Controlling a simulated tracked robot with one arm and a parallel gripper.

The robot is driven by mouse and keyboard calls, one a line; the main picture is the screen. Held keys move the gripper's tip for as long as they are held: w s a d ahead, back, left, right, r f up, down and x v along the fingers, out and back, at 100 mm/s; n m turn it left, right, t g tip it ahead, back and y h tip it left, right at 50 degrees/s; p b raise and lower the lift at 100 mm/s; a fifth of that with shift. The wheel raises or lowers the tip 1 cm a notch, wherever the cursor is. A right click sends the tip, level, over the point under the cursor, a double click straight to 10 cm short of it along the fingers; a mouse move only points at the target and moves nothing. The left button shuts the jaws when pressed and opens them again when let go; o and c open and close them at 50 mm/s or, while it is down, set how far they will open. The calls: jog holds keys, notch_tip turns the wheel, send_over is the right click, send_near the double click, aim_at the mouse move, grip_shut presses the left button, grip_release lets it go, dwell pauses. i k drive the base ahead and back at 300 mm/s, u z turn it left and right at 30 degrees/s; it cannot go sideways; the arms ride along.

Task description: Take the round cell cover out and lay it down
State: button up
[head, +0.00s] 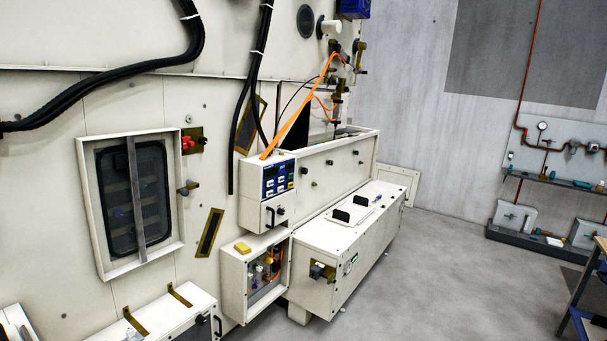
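I cannot make out for sure which part is the round cell cover. A dark round disc (305,21) sits flat on the upper wall of the white machine (230,110). A pale round knob-like part (329,27) sticks out just right of it. A white bench-like box (345,240) stands low in front of the machine, with a pale plate (350,215) and two black upright tabs on its top. My gripper is not in view.
A framed window (133,200) is at left, and a control box (278,180) with an open cabinet (255,275) below it stands mid-picture. Black hoses and an orange cable (300,110) hang on the machine. Grey floor (450,270) is clear; a blue-framed table (585,300) is at right.

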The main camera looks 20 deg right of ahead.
aim_at(324, 239)
jog(key=z, duration=0.25)
jog(key=i, duration=0.5)
jog(key=z, duration=0.65)
jog(key=i, duration=1.4)
jog(key=z, duration=0.6)
jog(key=i, duration=1.3)
jog(key=u, duration=0.7)
jog(key=i, duration=1.35)
jog(key=u, duration=0.55)
jog(key=i, duration=0.35)
jog(key=u, duration=0.3)
